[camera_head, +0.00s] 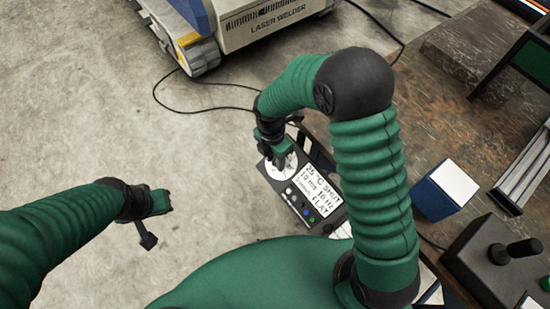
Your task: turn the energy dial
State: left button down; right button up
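A dark control box (297,208) with a lit display and small coloured buttons sits at the table's left edge. A pale round dial (281,168) is at its upper left end. My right gripper (279,161) is over this dial, its fingers at or on it; the wrist and green hand hide part of the dial. I cannot tell whether the fingers touch it or how far apart they are. My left gripper (147,234) hangs over the bare floor at left, away from the box; its fingers are too small to judge.
The brown table (440,110) holds a blue and white cube (444,190), a black joystick box (499,255) and metal rails (525,170) at right. A laser welder (262,24) stands on the floor at the back, with a black cable. The floor at left is clear.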

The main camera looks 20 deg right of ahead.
jog(key=shift+c, duration=1.2)
jog(key=shift+d, duration=0.4)
grip_shut()
pick_arm(q)
jog(key=shift+d+r, duration=0.1)
jog(key=shift+d, duration=0.2)
pick_arm(e)
jog(key=shift+w, duration=0.1)
pick_arm(q)
jog(key=shift+a, duration=0.15)
pick_arm(e)
jog(key=shift+a, duration=0.15)
